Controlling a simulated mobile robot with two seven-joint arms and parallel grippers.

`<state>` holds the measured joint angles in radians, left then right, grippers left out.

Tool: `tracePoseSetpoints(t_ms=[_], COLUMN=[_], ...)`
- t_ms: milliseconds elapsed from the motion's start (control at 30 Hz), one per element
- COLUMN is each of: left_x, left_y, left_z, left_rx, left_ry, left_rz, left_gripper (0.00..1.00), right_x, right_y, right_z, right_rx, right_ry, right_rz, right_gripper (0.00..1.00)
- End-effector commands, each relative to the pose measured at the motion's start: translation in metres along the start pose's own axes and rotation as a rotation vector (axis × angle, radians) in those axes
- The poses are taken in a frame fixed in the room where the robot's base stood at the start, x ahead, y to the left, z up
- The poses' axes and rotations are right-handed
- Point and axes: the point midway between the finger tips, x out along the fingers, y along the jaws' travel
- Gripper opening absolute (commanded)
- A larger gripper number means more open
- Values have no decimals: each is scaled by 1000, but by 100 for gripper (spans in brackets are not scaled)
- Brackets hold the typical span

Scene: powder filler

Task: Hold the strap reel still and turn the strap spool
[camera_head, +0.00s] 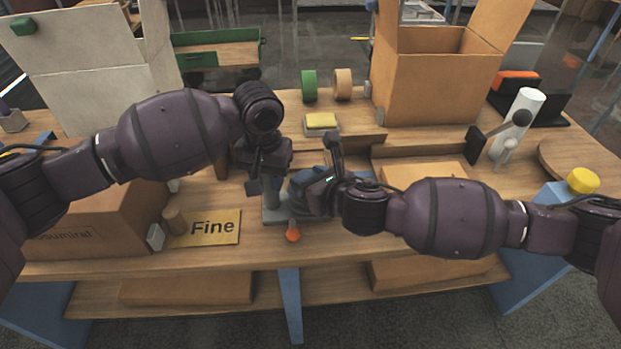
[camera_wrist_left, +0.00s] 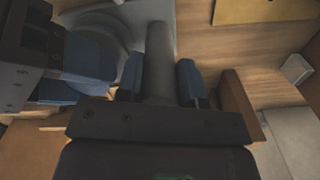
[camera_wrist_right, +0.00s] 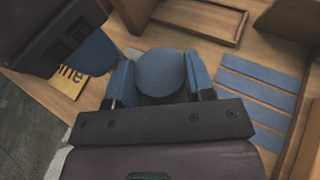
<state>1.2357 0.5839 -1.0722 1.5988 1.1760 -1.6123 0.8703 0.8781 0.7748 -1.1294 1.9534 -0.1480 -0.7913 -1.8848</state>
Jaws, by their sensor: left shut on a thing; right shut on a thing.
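The strap reel (camera_head: 270,214) stands on the workbench in front of me, with a grey base and an upright post. Much of it is hidden by my grippers in the head view. My left gripper (camera_head: 265,186) is shut on the reel's grey post, which shows between its pads in the left wrist view (camera_wrist_left: 158,65). My right gripper (camera_head: 312,190) is shut on a rounded blue-grey part (camera_wrist_right: 161,73), which appears to be the strap spool. The two grippers are close together.
A "Fine" sign (camera_head: 213,228) and a brown box (camera_head: 95,222) lie left of the reel. An orange-tipped part (camera_head: 292,235) sits at its front. Green (camera_head: 309,85) and tan (camera_head: 342,83) rolls stand behind. Blue strips (camera_wrist_right: 255,95) lie beside my right gripper.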

Motion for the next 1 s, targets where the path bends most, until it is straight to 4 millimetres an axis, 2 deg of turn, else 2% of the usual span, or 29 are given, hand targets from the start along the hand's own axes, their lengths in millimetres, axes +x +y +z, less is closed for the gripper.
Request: tracePoseSetpoints(t_ms=[500, 1000], left_x=[-1, -1], left_y=[2, 2], left_z=[0, 0], left_rx=[4, 5], left_ry=[1, 1], left_rz=[3, 3], left_gripper=[0, 0], right_x=[2, 2], right_y=[5, 4], right_z=[-2, -1], right_rx=[167, 223], right_ry=[4, 4], right_rz=[-393, -535], right_gripper=[25, 25])
